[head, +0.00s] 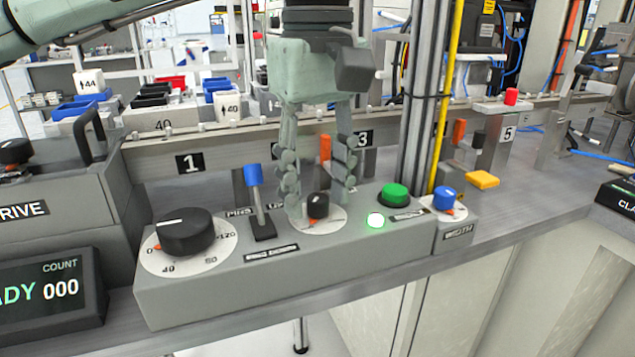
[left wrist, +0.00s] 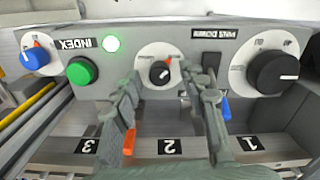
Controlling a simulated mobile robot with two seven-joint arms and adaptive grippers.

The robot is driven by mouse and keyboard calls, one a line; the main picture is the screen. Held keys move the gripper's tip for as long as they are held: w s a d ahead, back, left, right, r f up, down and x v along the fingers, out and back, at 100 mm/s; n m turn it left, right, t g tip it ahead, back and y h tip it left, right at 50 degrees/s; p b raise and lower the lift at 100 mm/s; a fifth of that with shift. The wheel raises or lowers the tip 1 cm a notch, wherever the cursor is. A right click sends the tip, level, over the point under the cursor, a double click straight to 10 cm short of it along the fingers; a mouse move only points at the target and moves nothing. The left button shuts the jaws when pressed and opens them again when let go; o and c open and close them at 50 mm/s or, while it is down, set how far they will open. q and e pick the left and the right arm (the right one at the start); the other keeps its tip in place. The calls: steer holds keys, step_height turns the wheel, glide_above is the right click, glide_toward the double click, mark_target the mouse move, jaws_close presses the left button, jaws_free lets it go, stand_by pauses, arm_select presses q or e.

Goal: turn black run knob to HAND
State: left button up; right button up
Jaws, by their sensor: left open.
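The small black run knob (head: 318,204) sits on a round white dial on the grey control box (head: 300,258). It shows in the left wrist view (left wrist: 159,74) too, with a small orange mark beside it on the dial. The dial's lettering is too small to read. My left gripper (head: 320,203) points down over this dial. Its fingers are apart, one on each side of the knob, and I cannot tell whether either touches it. In the left wrist view the two fingers (left wrist: 160,80) also flank the knob with gaps visible.
A large black knob (head: 186,232) and a blue-topped lever (head: 254,188) stand left of the dial. A green button (head: 395,194), a lit green lamp (head: 375,220) and a blue knob (head: 445,198) are to its right. A rail with numbered plates runs behind.

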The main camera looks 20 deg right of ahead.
arm_select(q)
steer(key=shift+c, duration=0.6)
jaws_close()
